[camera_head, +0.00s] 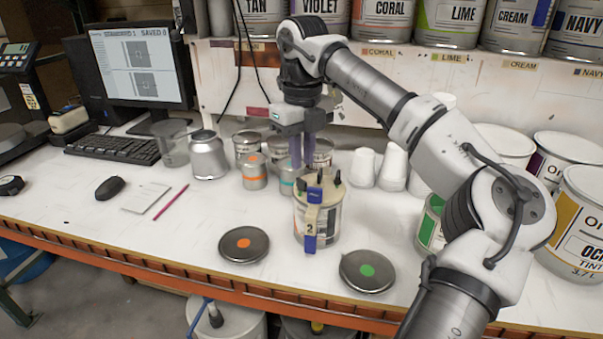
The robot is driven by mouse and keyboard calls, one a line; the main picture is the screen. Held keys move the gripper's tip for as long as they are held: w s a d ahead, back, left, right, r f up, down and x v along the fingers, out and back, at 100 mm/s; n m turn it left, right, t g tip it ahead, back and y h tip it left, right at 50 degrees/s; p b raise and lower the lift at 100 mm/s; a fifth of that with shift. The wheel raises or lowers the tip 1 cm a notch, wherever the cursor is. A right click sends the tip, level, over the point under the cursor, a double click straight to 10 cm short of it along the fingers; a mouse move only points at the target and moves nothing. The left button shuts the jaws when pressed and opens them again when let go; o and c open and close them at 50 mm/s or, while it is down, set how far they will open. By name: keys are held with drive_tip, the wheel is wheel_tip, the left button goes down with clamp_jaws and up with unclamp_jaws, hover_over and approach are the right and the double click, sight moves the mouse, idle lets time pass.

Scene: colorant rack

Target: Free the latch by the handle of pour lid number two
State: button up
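A can with a cream pour lid (322,190) stands near the front of the bench. A strap marked 2 (311,222) runs down its front side, with a blue latch piece (311,244) at the lower end and another blue piece (314,193) at the top. Dark clips stick up around the lid's rim. My gripper (302,163) points down above and slightly behind the lid. Its two purple fingers show a narrow gap with nothing seen between them. It looks apart from the lid, though the depth is hard to judge.
Two round lids lie flat beside the can, one with an orange dot (244,244), one with a green dot (367,271). Small tins (254,172), a metal jar (208,157) and white cups (363,167) stand behind. Large paint cans (585,215) fill the right. The front left bench is mostly clear.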

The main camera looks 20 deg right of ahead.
sight(302, 180)
drive_tip(key=shift+f+p, duration=0.35)
drive_tip(key=shift+f, duration=2.3)
clamp_jaws()
